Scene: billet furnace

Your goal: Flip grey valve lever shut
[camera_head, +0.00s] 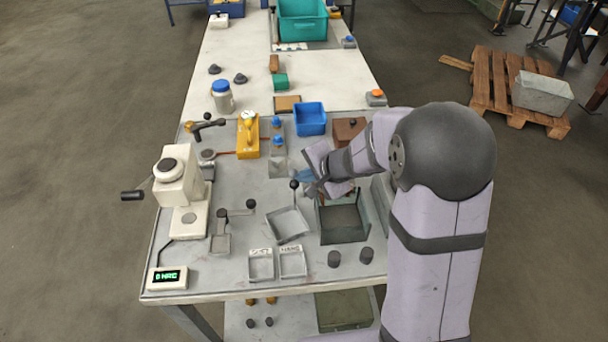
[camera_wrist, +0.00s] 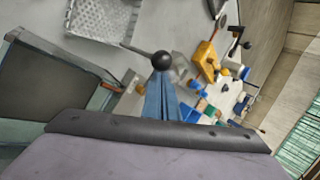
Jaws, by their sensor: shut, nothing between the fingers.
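A grey lever with a black ball knob (camera_head: 294,184) stands beside the tilted square tray, just below my gripper's tip in the head view. In the wrist view the black ball (camera_wrist: 162,60) appears right at the fingertips, with a thin grey rod (camera_wrist: 134,49) running to its left. I cannot tell whether they touch. My gripper (camera_head: 297,174) has blue fingers, shut and empty; in the wrist view they meet (camera_wrist: 163,78) just under the ball. Another grey lever (camera_head: 238,212) with a black knob sits on a small grey block further left. Which lever belongs to the valve is not clear.
The open dark box (camera_head: 327,232) lies right of the tilted tray (camera_head: 289,223). A white press (camera_head: 180,190) stands at left. A yellow device (camera_head: 248,137) and blue bin (camera_head: 310,119) stand behind. Two small trays (camera_head: 261,266) and two dark cylinders (camera_head: 366,256) are in front.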

